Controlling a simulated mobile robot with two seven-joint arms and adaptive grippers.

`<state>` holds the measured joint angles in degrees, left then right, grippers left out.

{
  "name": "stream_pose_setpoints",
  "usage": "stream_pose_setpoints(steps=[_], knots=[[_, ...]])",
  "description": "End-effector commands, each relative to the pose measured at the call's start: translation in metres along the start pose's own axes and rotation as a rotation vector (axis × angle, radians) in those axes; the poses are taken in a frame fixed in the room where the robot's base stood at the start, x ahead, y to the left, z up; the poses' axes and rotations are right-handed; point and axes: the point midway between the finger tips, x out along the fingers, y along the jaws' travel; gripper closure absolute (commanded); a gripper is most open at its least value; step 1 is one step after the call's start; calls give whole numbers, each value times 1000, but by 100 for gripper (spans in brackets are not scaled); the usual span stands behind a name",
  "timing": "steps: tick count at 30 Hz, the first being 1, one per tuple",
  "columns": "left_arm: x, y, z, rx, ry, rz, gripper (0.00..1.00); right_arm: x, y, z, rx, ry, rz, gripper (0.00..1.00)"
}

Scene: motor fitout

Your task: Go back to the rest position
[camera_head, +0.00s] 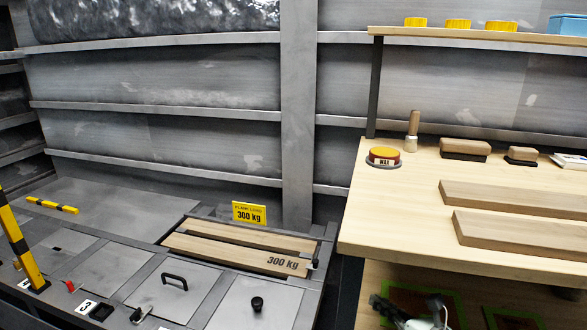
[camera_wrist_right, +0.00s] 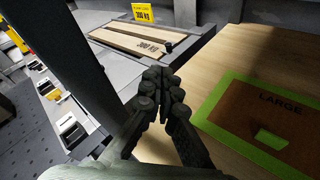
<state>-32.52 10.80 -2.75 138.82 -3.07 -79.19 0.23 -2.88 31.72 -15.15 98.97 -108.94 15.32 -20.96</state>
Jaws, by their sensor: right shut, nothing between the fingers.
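My right gripper (camera_head: 380,303) shows at the bottom edge of the head view, in front of the lower shelf of the wooden bench. In the right wrist view, its dark fingers (camera_wrist_right: 160,82) are closed together with nothing between them. They are over a light wood surface, apart from the objects around them. My left gripper is in neither view.
The wooden bench top (camera_head: 390,224) holds a wax tin (camera_head: 384,156), brushes and two planks. Left is a grey deck with a plank bay (camera_head: 240,246) marked 300 kg and a yellow-black post (camera_head: 20,245). A green-edged LARGE panel (camera_wrist_right: 270,115) lies right of the fingers.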

Motion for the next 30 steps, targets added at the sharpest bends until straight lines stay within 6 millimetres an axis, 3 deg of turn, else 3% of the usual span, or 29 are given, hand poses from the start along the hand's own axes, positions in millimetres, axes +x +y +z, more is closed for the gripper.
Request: stream_pose_setpoints(steps=[2, 5, 7, 9, 11, 13, 15, 17, 21, 25, 30], knots=[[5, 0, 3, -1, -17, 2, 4, -9, 7, 24, 208, -127, -9, 100], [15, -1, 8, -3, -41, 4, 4, -26, -1, 50, 512, -299, -48, 100], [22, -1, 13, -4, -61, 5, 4, -46, -18, 59, 764, -427, -107, 100], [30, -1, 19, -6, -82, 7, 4, -71, -45, 55, 1045, -558, -200, 100], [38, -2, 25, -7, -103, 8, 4, -96, -69, 36, 1295, -663, -310, 100], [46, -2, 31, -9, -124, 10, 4, -126, -90, -2, 1580, -763, -467, 100], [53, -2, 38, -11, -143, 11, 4, -154, -97, -49, 1822, -831, -636, 100], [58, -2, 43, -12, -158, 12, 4, -174, -93, -87, 1995, -866, -781, 100], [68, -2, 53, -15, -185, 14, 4, -212, -62, -160, 2287, -883, -1090, 100], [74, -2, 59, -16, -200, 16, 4, -232, -31, -197, 2430, -858, -1288, 100], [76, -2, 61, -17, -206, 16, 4, -240, -16, -211, 2487, -840, -1377, 100]])
